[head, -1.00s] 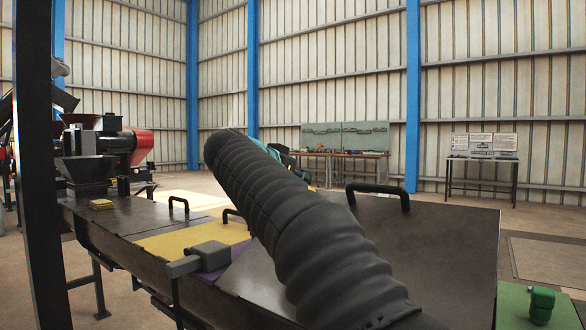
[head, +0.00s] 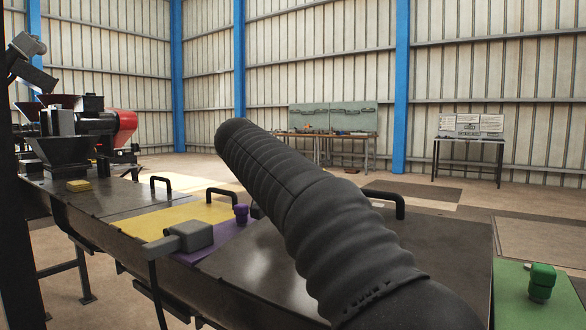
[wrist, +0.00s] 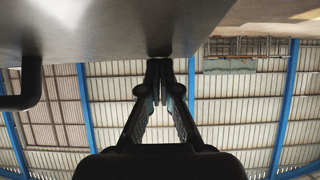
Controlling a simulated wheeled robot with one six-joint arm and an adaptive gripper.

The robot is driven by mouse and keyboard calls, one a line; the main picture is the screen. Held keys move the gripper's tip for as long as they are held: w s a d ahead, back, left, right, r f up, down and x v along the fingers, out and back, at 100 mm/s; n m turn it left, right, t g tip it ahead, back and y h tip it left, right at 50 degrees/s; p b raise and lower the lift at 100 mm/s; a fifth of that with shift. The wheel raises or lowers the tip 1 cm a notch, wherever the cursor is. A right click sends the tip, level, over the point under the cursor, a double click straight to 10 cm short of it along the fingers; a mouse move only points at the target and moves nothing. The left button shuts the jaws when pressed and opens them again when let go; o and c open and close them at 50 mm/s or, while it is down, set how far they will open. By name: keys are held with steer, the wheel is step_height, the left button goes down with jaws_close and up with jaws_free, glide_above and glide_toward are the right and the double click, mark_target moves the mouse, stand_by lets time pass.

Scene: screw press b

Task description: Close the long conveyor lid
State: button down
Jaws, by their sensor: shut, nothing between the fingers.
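The long conveyor lid (head: 450,248) is a wide dark panel at the right of the conveyor in the head view. It lies flat or nearly flat; I cannot tell whether a gap remains under it. Its black bar handle (head: 400,205) stands at its far side, partly behind my arm. In the wrist view the lid's grey surface (wrist: 95,25) fills the upper left, with the handle (wrist: 30,85) at the left edge. My gripper (wrist: 160,65) is shut and empty, its tips close to the lid's edge; contact is unclear. In the head view my arm hides it.
A green knob (head: 541,281) stands at the right. Hoppers and machinery stand at far left.

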steer(key=f, duration=0.1)
steer(key=f+b, duration=0.1)
steer(key=f, duration=0.1)
steer(key=shift+w+d+f+b, duration=0.2)
steer(key=shift+w+d+b, duration=0.05)
steer(key=shift+w+b, duration=0.05)
steer(key=shift+r, duration=0.1)
